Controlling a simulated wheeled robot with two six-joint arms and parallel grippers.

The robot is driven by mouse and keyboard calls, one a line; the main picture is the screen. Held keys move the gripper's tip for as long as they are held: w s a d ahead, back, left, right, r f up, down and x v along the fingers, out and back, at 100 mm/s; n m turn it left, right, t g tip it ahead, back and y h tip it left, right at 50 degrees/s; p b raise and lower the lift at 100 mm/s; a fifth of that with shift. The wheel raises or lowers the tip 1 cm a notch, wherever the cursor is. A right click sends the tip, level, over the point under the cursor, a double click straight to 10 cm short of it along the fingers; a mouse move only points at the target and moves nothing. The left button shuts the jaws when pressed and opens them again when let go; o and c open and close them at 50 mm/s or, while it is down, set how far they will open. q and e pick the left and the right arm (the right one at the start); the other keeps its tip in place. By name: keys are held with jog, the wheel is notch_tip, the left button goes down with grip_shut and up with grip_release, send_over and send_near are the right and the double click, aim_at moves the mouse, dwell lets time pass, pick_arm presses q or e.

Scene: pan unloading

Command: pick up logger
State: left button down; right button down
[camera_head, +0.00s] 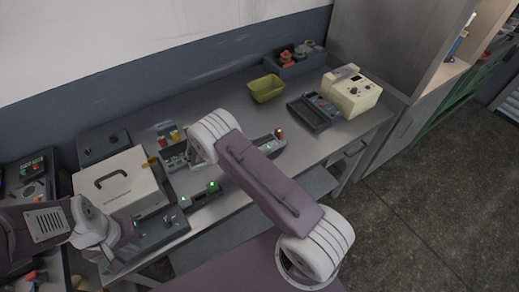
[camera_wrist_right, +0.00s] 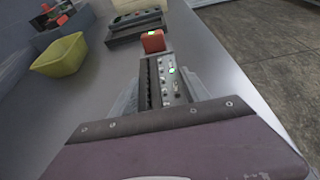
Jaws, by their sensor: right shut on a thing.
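The logger (camera_wrist_right: 168,80) is a dark grey, box-shaped device with a green light and small knobs on its face and a red block at its far end. My right gripper (camera_wrist_right: 160,88) is shut on it, with pale fingers along both sides. In the head view the logger (camera_head: 271,143) shows beyond my right arm, which hides part of it and the right fingers. I cannot tell whether it touches the bench. My left gripper (camera_head: 122,243) is at the lower left, beside the white case; its fingertips are not clear.
On the grey bench (camera_head: 233,105) are a yellow-green bin (camera_head: 266,88), a dark tray (camera_head: 314,112), a cream instrument (camera_head: 351,93) and a grey box of parts (camera_head: 296,59). A white case (camera_head: 116,182) and another green-lit device (camera_head: 201,197) stand left.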

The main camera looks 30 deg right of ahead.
notch_tip(320, 180, up, 2)
jog(key=shift+r, duration=0.1)
jog(key=s+d+r+b, duration=0.1)
jog(key=s+d+r, duration=0.5)
jog(key=d, duration=0.4)
jog(key=shift+r+b, duration=0.35)
jog(key=shift+r, duration=0.1)
